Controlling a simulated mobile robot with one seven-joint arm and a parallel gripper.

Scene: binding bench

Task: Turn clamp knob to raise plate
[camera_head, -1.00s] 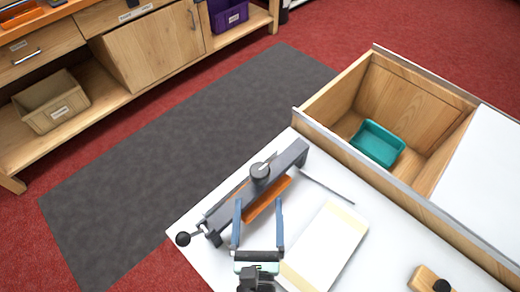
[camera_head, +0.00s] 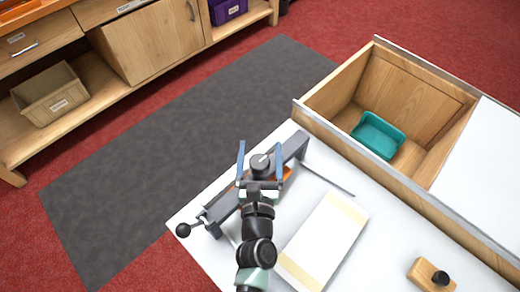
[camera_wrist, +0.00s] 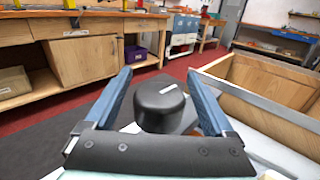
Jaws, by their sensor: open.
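The clamp knob (camera_head: 260,165) is a dark round knob with a pale mark line on top. It sits on the grey clamp bar (camera_head: 293,146) at the bench's left end. In the wrist view the knob (camera_wrist: 160,106) stands between the two blue fingers of my gripper (camera_wrist: 163,95), with gaps on both sides. In the head view my gripper (camera_head: 260,152) is open with a finger on each side of the knob. An orange plate (camera_head: 287,173) shows partly under the bar; my gripper and the bar hide the rest.
A cream-and-white book block (camera_head: 325,240) lies right of the clamp. A black-ball lever (camera_head: 183,230) sticks out at the left. A wooden-handled tool (camera_head: 430,276) lies front right. An open wooden bin with a teal tray (camera_head: 378,136) stands behind.

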